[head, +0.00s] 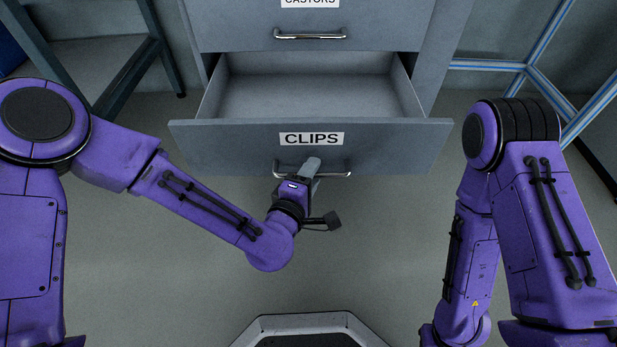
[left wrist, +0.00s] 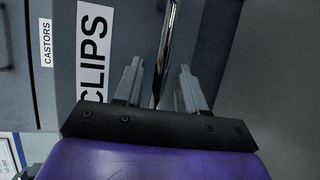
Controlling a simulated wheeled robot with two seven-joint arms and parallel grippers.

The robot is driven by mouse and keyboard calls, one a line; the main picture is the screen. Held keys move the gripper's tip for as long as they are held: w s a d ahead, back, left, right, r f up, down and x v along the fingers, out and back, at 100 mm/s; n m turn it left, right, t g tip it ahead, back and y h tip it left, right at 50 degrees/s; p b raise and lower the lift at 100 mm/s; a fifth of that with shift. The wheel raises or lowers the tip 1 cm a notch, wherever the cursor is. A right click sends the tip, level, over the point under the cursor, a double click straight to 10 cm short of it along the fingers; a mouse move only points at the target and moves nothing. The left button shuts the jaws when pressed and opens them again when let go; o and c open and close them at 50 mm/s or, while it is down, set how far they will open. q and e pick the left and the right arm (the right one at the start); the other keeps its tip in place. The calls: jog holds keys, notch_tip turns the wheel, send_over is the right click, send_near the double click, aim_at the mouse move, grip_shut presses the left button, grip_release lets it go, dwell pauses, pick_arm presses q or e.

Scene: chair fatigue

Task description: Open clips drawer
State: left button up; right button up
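The clips drawer (head: 220,150) is pulled out of the grey cabinet, with its inside showing from above. Its front carries a white CLIPS label (head: 312,139), which also shows sideways in the left wrist view (left wrist: 94,45). Its metal bar handle (head: 340,174) is below the label. My left gripper (head: 311,168) is at the handle. In the left wrist view the two fingers (left wrist: 160,88) stand apart, one on each side of the handle bar (left wrist: 167,50), with gaps visible beside it. My right gripper is out of view; only the right arm shows.
The closed CASTORS drawer (head: 250,25) is above the clips drawer. A dark metal frame (head: 130,75) stands at the left and a blue-edged frame (head: 530,70) at the right. The floor (head: 370,240) in front of the drawer is clear. The drawer's visible inside looks empty.

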pick_arm(q)
jog(key=p+v, duration=0.2)
jog(key=v, duration=0.8)
jog(key=shift+s+p, duration=0.2)
jog(key=shift+p, duration=0.1)
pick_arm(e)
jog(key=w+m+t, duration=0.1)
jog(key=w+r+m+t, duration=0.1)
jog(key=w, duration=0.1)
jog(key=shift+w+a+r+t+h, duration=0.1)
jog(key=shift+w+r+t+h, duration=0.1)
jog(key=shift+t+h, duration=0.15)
pick_arm(q)
jog(key=shift+r, duration=0.15)
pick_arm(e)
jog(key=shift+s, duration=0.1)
